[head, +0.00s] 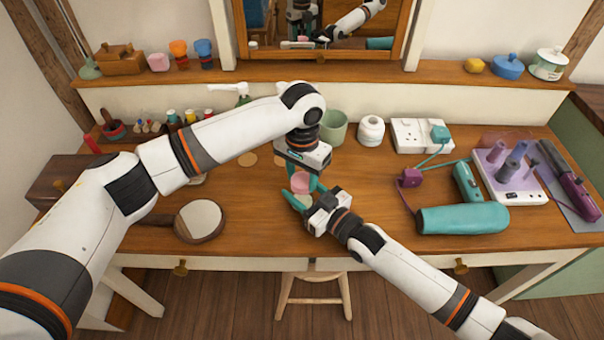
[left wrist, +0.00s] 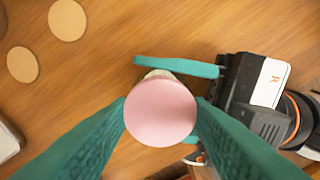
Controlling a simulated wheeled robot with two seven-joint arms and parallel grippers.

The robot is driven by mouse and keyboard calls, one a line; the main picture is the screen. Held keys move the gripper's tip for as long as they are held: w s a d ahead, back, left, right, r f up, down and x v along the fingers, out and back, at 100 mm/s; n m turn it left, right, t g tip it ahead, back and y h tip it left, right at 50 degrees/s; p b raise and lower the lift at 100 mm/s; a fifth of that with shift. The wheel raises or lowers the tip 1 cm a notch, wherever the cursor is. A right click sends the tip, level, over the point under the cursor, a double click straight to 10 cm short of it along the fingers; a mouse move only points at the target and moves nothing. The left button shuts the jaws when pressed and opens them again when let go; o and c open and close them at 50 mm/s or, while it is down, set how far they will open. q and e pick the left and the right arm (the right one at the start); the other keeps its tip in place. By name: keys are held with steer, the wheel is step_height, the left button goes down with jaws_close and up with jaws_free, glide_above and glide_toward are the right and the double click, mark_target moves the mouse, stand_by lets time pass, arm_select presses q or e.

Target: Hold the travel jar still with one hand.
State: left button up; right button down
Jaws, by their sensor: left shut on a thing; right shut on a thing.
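The travel jar (head: 303,201) stands near the middle of the desk. Its body is pale and mostly hidden by fingers; a pale edge of it shows in the left wrist view (left wrist: 158,75). Its round pink lid (head: 300,180) is on top and fills the middle of the left wrist view (left wrist: 160,108). My left gripper (head: 302,184) comes from above, shut on the pink lid with a teal finger on each side. My right gripper (head: 304,198) comes low from the front right, shut on the jar body below the lid. The jar looks upright.
A hand mirror (head: 199,220) lies to the left. A green cup (head: 333,127) and a white pot (head: 371,131) stand behind. Flat discs (left wrist: 67,20) lie nearby.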

arm_select(q)
steer(key=m, duration=0.6)
steer(key=shift+m, duration=0.3)
steer(key=m, duration=1.4)
steer(key=shift+m, duration=0.4)
steer(key=o, duration=1.1)
steer(key=shift+r, duration=2.2)
steer(key=shift+c, duration=0.5)
